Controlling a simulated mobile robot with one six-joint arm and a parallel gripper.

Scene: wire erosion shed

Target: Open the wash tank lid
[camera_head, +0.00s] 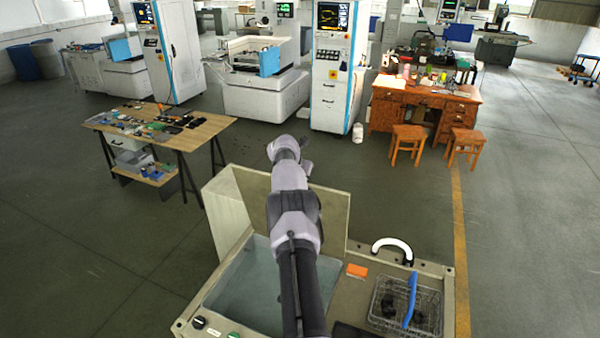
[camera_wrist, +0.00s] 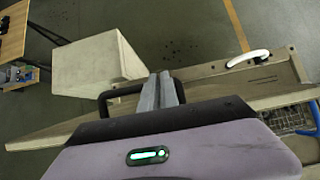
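The wash tank (camera_head: 196,313) stands at the bottom of the head view, its basin (camera_head: 245,290) open and showing pale, bluish water. Its beige lid (camera_head: 333,212) stands raised at the back edge, roughly upright. My arm crosses over the basin and hides the lid's middle. My gripper (camera_wrist: 160,88) shows in the wrist view with its two grey fingers close together, nothing visible between them. In the head view its end is near the lid's upper edge, partly hidden by the arm. I cannot tell whether it touches the lid. A white curved handle (camera_head: 392,245) is on the right part of the tank top.
A workbench (camera_head: 205,128) with tools stands left. A wooden desk (camera_head: 425,98) and stools (camera_head: 407,140) stand behind right. The floor right of the tank is clear.

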